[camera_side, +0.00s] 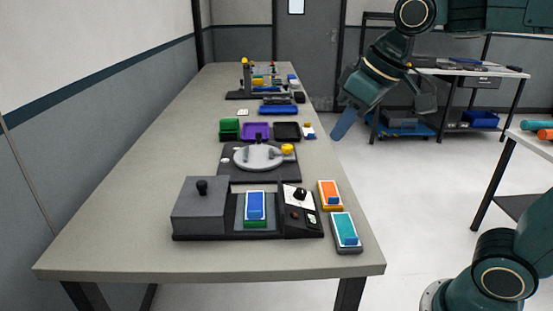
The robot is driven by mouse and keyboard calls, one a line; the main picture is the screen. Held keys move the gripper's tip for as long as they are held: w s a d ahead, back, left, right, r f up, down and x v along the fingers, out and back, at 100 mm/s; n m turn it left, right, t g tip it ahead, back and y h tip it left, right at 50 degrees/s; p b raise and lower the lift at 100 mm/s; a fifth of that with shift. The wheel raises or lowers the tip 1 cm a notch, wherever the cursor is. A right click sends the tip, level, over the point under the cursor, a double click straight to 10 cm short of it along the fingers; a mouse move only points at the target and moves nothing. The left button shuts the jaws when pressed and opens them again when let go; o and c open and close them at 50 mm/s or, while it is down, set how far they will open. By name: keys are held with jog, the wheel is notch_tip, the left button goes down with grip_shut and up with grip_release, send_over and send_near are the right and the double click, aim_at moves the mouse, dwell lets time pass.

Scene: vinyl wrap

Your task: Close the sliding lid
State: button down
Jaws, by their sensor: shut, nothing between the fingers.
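A dark station (248,237) sits at the near end of the long table. At its left is a grey box-shaped cover with a black knob on top, which looks like the sliding lid (197,216). The lid stands left of the middle bay, where a block with a blue top, white layer and green base (255,207) lies uncovered. My gripper (338,134) is high beyond the table's right edge, far from the lid, pointing down and left. Its blue fingers look shut together, with nothing seen between them.
A control panel (299,198) with a black knob is at the station's right. An orange block (330,194) and a teal block (346,232) lie beside it. Behind stands a round grey turntable (258,157), then green, purple and black bins. Bare tabletop lies left of the station.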

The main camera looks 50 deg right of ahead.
jog(key=w+a+r+n, duration=0.1)
jog(key=w+a+r, duration=0.15)
jog(key=w, duration=0.65)
jog(key=n+g+y, duration=0.1)
jog(key=n+g, duration=0.1)
jog(key=n, duration=0.2)
send_over(181, 192)
jog(key=s+d, duration=0.2)
jog(key=s, duration=0.1)
notch_tip(181, 192, down, 12)
jog(key=r, duration=0.1)
jog(key=shift+w+a+f, duration=0.1)
jog(key=shift+w+f, duration=0.15)
jog(key=shift+f, duration=0.05)
jog(key=x, duration=1)
jog(key=shift+a, duration=0.1)
jog(key=shift+s+d+r, duration=0.1)
jog(key=shift+s+d, duration=0.45)
jog(key=shift+s, duration=0.3)
jog(key=shift+s+d, duration=0.5)
jog(key=shift+s, duration=0.3)
